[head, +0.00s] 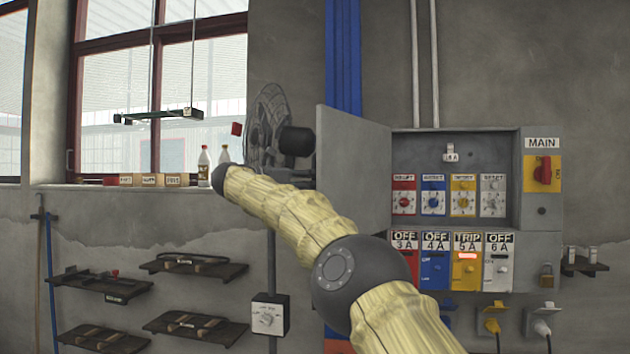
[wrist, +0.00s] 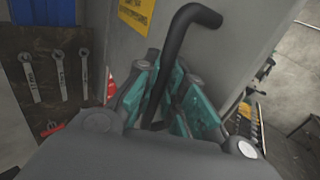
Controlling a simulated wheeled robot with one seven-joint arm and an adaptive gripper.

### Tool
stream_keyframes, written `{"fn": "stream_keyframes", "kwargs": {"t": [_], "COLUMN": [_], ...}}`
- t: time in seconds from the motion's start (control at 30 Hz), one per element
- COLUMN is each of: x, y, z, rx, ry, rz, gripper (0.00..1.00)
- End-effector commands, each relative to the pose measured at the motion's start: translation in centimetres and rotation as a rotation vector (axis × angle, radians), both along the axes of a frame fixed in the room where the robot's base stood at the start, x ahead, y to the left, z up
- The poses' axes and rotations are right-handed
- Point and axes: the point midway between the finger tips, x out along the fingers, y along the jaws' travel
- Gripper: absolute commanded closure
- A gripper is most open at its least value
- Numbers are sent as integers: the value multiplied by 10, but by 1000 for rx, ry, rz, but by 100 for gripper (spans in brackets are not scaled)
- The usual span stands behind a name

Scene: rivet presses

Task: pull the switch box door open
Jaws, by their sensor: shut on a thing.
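The grey switch box (head: 520,210) is on the wall at the right in the head view. Its door (head: 352,165) is swung out to the left, standing well open. In the wrist view the door's grey outer face (wrist: 225,45) carries a dark bent handle (wrist: 172,48). My gripper (wrist: 172,95), with teal finger pads, is shut on the handle.
Inside the box are labelled switches (head: 433,203), with a lower row (head: 467,262) beneath. A fan (head: 265,125) stands left of the door. Bottles (head: 204,165) stand on the window sill. Wrenches (wrist: 83,75) hang on a board at the wrist view's left.

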Motion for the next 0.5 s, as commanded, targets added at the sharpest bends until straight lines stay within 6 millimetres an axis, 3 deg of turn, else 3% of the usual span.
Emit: {"fn": "stream_keyframes", "kwargs": {"t": [0.1, 0.13, 0.23, 0.5], "x": [0, 0, 0, 0], "y": [-3, -3, -2, 1], "z": [3, 3, 3, 1], "rx": [-1, 0, 0, 0], "ry": [-3, -2, -2, -1], "rz": [-2, -2, -1, 1], "gripper": [100, 83, 66, 66]}}
